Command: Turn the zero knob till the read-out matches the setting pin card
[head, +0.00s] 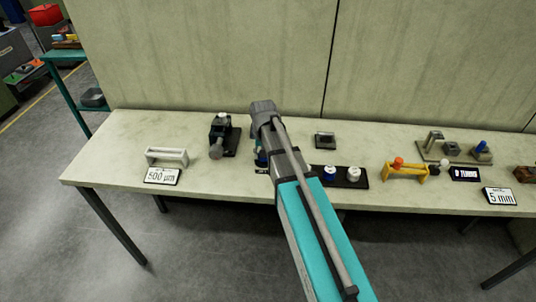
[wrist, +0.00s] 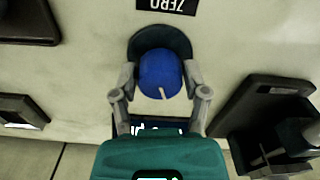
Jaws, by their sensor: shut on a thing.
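In the wrist view the blue knob (wrist: 159,70) sits on a dark round base beside an upside-down ZERO label (wrist: 167,5). A pale mark on the knob points toward the bottom of the picture. My gripper (wrist: 160,78) is shut on the knob, one finger on each side. A dark read-out (wrist: 152,126) with pale characters lies below the knob, mostly covered by my gripper; its value cannot be read. In the head view my arm hides most of the knob (head: 261,158). One card there reads 500 µm (head: 162,176), another 5 mm (head: 500,196); which is the setting pin card is unclear.
The long bench (head: 125,140) carries a dark clamp-like device (head: 222,134), a white bracket (head: 166,156), a dark plate with blue and white knobs (head: 342,184), a yellow bracket (head: 404,171) and a "0 TURNS" display (head: 465,174). A wall panel stands behind.

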